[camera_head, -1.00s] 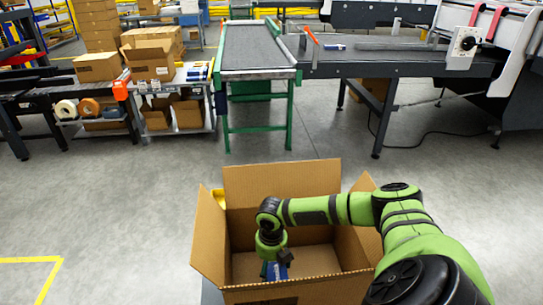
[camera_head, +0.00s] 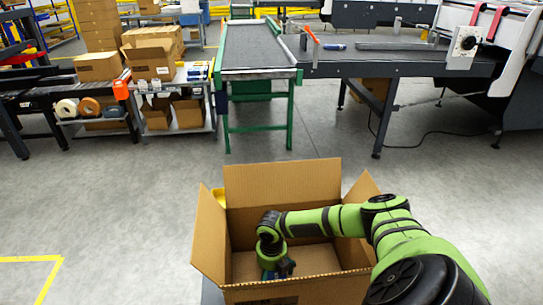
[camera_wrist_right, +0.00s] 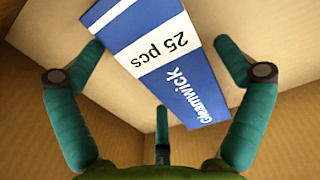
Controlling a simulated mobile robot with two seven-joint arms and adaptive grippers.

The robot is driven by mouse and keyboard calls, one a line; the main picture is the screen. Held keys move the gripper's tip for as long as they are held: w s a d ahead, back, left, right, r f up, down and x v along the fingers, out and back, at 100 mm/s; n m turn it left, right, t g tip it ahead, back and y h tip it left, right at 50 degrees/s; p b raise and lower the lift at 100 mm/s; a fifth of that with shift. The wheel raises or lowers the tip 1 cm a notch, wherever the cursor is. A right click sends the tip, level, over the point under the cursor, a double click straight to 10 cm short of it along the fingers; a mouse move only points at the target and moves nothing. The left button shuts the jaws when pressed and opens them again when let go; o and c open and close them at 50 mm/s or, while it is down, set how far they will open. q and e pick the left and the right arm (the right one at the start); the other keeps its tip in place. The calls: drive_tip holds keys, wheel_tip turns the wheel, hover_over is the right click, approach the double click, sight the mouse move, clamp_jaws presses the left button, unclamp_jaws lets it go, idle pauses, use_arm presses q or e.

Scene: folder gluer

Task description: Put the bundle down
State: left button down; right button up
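The bundle (camera_wrist_right: 165,60) is a flat blue and white pack printed "25 pcs" and "Gleamwick". In the head view my right gripper (camera_head: 277,268) reaches down inside an open cardboard box (camera_head: 282,182). My left gripper is not in view.
The box's flaps stand open around my right arm, and its floor (camera_head: 245,266) looks bare beside the gripper. A green-legged conveyor (camera_head: 255,75) and a shelf of cartons and tape rolls stand further back. Grey floor lies between.

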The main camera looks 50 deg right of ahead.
sight(272, 274)
wheel_tip(272, 274, up, 12)
drive_tip(key=shift+r, duration=0.2)
idle(0.4)
